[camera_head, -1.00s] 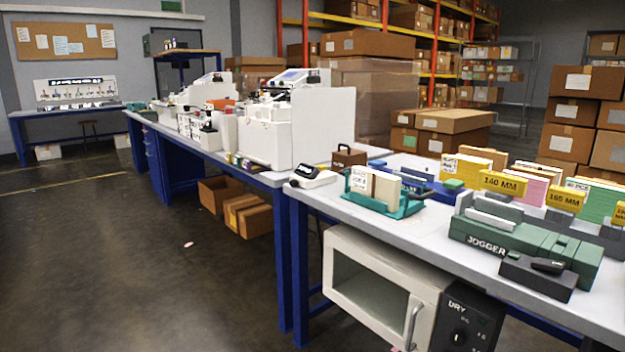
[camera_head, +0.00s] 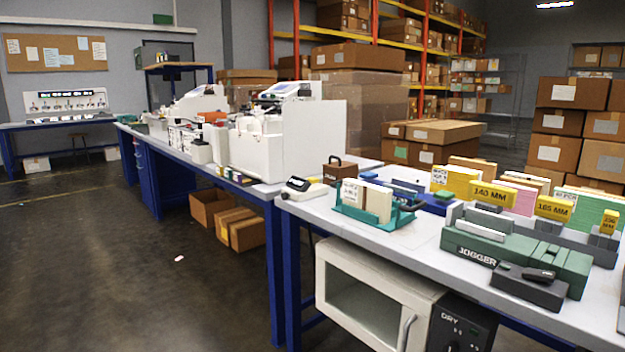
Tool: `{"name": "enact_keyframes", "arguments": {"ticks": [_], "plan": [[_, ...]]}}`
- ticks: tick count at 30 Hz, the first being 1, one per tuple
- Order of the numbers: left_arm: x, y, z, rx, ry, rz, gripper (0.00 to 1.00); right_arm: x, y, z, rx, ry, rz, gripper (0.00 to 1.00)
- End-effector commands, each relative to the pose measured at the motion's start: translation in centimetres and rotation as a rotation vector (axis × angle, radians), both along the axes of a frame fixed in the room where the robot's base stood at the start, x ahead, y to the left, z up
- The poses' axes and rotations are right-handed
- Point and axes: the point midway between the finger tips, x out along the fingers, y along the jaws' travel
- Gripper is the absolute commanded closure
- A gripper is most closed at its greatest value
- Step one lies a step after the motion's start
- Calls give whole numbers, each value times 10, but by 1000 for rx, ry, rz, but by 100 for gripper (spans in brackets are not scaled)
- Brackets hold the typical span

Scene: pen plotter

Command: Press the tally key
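No key labelled "tally" can be read in the head view. A small white device with a dark display (camera_head: 303,188) sits at the left end of the near table. A dark block (camera_head: 528,287) with a raised black lever-like part (camera_head: 538,275) lies at the near table's front edge, beside the green jogger (camera_head: 476,257). I cannot tell whether either one carries the tally key. Neither of my grippers is in view.
The near table (camera_head: 425,255) also holds a teal rack (camera_head: 375,219) and yellow 140 MM (camera_head: 493,194) and 165 MM (camera_head: 556,206) blocks. A white oven (camera_head: 365,300) stands beneath it. White machines (camera_head: 290,135) stand on the farther table. Open floor lies left.

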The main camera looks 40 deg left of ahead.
Motion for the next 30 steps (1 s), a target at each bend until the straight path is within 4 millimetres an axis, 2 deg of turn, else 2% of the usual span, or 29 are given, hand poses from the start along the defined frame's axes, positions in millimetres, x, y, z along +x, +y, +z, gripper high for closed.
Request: {"name": "enact_keyframes", "arguments": {"ticks": [1, 6, 30], "plan": [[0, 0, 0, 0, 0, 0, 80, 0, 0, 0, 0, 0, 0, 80], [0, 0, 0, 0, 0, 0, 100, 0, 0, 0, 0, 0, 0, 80], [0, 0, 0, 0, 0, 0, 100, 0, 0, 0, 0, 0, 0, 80]]}}
